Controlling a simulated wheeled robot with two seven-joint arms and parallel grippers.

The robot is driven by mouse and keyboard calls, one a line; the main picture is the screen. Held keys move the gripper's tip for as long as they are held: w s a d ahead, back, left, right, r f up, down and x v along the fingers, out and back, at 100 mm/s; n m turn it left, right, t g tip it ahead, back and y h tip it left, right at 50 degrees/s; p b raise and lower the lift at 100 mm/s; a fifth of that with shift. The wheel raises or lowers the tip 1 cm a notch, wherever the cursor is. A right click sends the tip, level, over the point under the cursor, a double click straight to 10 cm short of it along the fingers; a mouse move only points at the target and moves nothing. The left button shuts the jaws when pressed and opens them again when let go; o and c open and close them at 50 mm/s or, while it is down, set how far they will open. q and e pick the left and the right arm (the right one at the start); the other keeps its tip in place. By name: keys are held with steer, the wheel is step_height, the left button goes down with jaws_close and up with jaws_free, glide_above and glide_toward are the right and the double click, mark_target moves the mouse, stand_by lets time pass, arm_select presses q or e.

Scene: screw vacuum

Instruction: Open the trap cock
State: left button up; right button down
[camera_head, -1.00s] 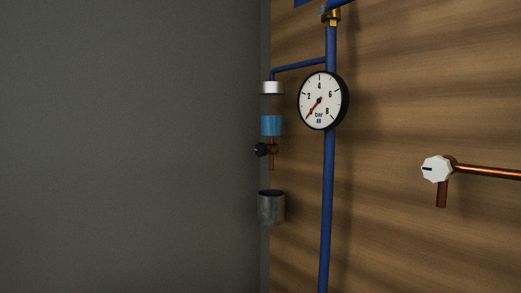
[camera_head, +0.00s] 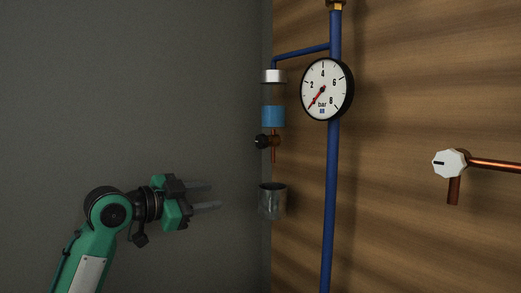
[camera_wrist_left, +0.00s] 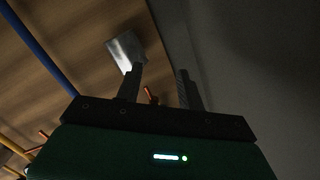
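The trap cock is a small black knob (camera_head: 261,142) on a copper outlet below a clear trap (camera_head: 273,115) with blue liquid and a white cap. My left gripper (camera_head: 212,196) is open and empty, with its fingers pointing right. In the head view it is left of and lower than the knob, apart from it. In the left wrist view the two fingers (camera_wrist_left: 160,85) stand apart with nothing held between them; a bit of copper shows between them, but I cannot make out the knob there. My right gripper is not in view.
A grey metal cup (camera_head: 272,202) is below the outlet, right of my left fingertips; it also shows in the left wrist view (camera_wrist_left: 124,48). A gauge (camera_head: 326,89) and blue pipe (camera_head: 330,200) stand right of the trap. A white knob (camera_head: 449,164) is farther right.

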mark_target(259, 143)
arm_select(q)
steer(key=s+d+r+m+h, duration=0.15)
steer(key=s+r+m, duration=0.35)
steer(key=r, duration=0.6)
steer(key=shift+n+g+h, duration=0.3)
steer(key=shift+n+h, duration=0.05)
steer(key=shift+n, duration=0.25)
steer(key=p+x, duration=0.2)
steer(key=x, duration=0.2)
steer(key=p+x, duration=0.2)
steer(key=x, duration=0.2)
steer(key=p+x, duration=0.2)
steer(key=x, duration=0.2)
steer(key=shift+s+d+r, duration=0.1)
steer(key=shift+s+r, duration=0.1)
steer(key=shift+r, duration=0.2)
steer(key=shift+w+d+f, duration=0.15)
steer(key=shift+w+d, duration=0.15)
steer(key=shift+d, duration=0.1)
steer(key=c, duration=0.7)
